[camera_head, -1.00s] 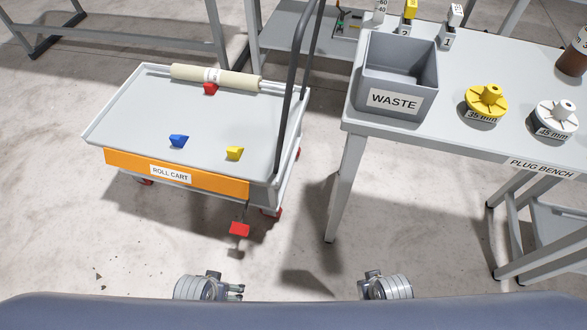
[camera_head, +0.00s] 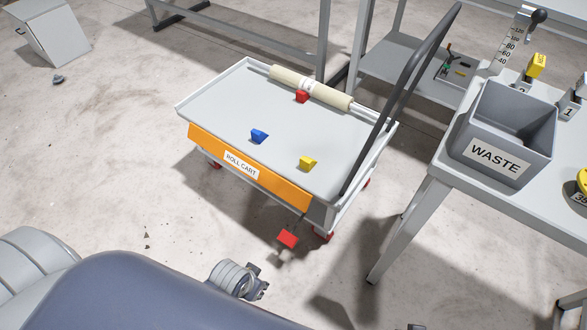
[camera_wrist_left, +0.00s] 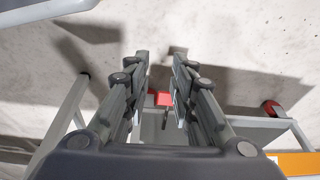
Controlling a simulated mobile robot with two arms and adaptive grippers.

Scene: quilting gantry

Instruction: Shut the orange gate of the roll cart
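The roll cart (camera_head: 330,190) stands ahead of me in the head view. Its orange gate (camera_head: 275,187), with a ROLL CART label, lies along the near long side, below the deck edge. The gate's corner also shows in the left wrist view (camera_wrist_left: 298,163). A red pedal (camera_head: 288,238) sticks out low at the cart's near right corner. My left gripper (camera_head: 260,280) is empty, nearer to me than the pedal and apart from the cart. In the left wrist view its fingers (camera_wrist_left: 161,65) are parted, with the red pedal (camera_wrist_left: 160,99) showing beyond them. Only a sliver of my right gripper (camera_head: 415,327) shows.
A cream roll (camera_head: 335,95) and red (camera_head: 301,97), blue (camera_head: 259,136) and yellow (camera_head: 307,163) wedges are on the cart. A dark handle (camera_head: 400,90) rises at its right end. The plug bench (camera_head: 425,200) with a WASTE bin (camera_head: 475,170) stands right.

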